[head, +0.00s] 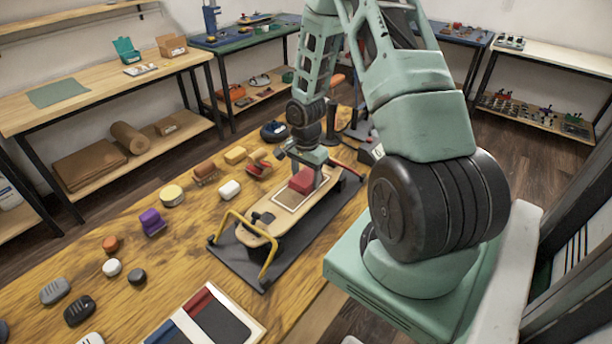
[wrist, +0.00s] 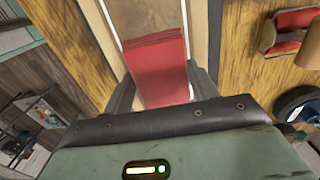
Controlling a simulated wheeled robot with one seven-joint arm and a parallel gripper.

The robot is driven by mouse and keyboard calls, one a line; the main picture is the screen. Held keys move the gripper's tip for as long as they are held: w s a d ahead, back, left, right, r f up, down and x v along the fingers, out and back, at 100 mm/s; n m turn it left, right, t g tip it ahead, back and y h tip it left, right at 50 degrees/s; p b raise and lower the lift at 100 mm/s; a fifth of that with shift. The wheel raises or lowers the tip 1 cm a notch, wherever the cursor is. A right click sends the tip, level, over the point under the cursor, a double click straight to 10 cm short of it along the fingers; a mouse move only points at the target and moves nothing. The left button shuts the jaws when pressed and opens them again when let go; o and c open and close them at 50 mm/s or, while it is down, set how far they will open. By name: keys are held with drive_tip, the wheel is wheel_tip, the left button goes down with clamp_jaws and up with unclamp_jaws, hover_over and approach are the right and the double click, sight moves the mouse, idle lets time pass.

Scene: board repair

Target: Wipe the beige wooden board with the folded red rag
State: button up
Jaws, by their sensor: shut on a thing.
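The folded red rag (head: 302,181) is in my gripper (head: 313,185), at the far half of the beige wooden board (head: 254,239). In the wrist view the red rag (wrist: 161,68) lies between the two dark fingers of my gripper (wrist: 162,95), which are shut on its sides. The board (wrist: 119,12) shows beyond the rag, with a pale outlined panel on it. The rag appears to be at the board's surface; I cannot tell if it presses on it. The board's far end is partly hidden by my gripper.
The board rests over a dark mat (head: 232,254) with a yellow bar stand (head: 266,272) at its near end. Blocks, pucks and a purple item (head: 152,221) lie to the left on the wooden table (head: 70,235). A tray (head: 212,318) is in front. Shelving tables line the walls.

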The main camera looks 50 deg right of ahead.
drive_tip(key=shift+d, duration=0.45)
drive_tip(key=r+p, duration=0.1)
drive_tip(key=r, duration=0.1)
drive_tip(key=r+p, duration=0.1)
drive_tip(key=shift+d+r+p, duration=0.2)
drive_tip(key=shift+r+p, duration=0.15)
wheel_tip(320, 180, up, 4)
drive_tip(key=p, duration=0.3)
drive_tip(key=shift+r+p, duration=0.25)
drive_tip(key=shift+p, duration=0.05)
